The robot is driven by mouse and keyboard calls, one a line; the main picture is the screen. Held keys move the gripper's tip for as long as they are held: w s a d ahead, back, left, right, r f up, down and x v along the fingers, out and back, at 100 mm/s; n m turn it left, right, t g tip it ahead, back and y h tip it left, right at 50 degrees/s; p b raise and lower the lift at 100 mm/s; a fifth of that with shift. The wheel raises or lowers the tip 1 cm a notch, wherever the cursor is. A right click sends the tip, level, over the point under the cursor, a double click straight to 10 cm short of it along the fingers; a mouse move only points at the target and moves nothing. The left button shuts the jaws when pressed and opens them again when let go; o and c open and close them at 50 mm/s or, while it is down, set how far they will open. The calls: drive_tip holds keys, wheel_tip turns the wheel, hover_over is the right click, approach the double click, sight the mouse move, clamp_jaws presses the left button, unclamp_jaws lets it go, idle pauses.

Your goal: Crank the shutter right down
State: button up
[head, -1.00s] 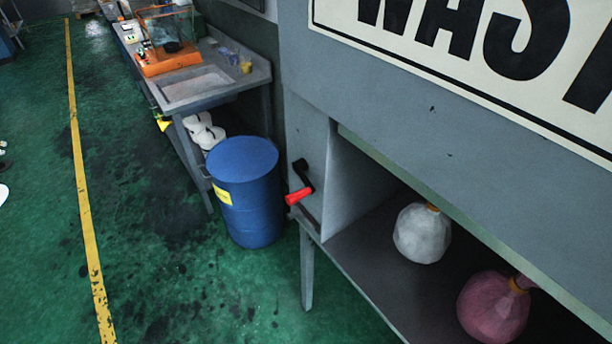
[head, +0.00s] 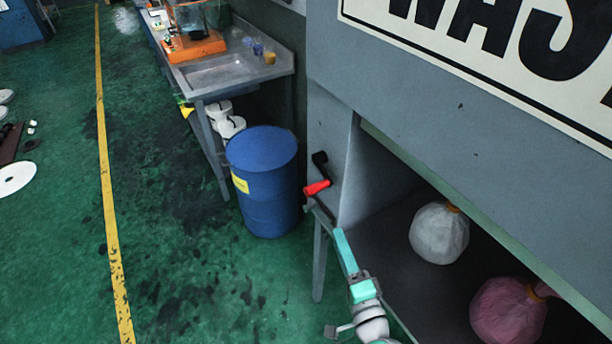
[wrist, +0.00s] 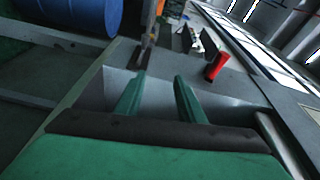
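The crank has a black arm (head: 321,162) on the side of a grey cabinet (head: 335,125) and a red handle (head: 317,188) at its lower end. The cabinet's front opening is uncovered below a pale green edge (head: 475,214); I cannot tell whether that edge is the shutter. A white bag (head: 438,235) and a pink bag (head: 506,310) sit inside. My gripper (head: 339,233) is just below and right of the red handle, apart from it. In the wrist view its two green fingers (wrist: 160,78) are parted and empty. The red handle (wrist: 217,66) shows beyond and right of them.
A blue drum (head: 266,185) stands left of the cabinet. A sink bench (head: 220,72) with an orange-based device (head: 195,46) is behind it. The green floor (head: 190,280) is open to the left, with a yellow line and a white disc (head: 17,178).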

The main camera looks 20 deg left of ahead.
drive_tip(key=w+a+r+n+g+y, duration=0.15)
drive_tip(key=a+r+y, duration=0.3)
drive_tip(key=r, duration=0.55)
drive_tip(key=r+x, duration=0.1)
drive_tip(key=x, duration=0.9)
drive_tip(key=shift+y, duration=0.45)
drive_tip(key=shift+s+g, duration=0.15)
drive_tip(key=shift+g, duration=0.1)
drive_tip(key=shift+c, duration=0.4)
clamp_jaws()
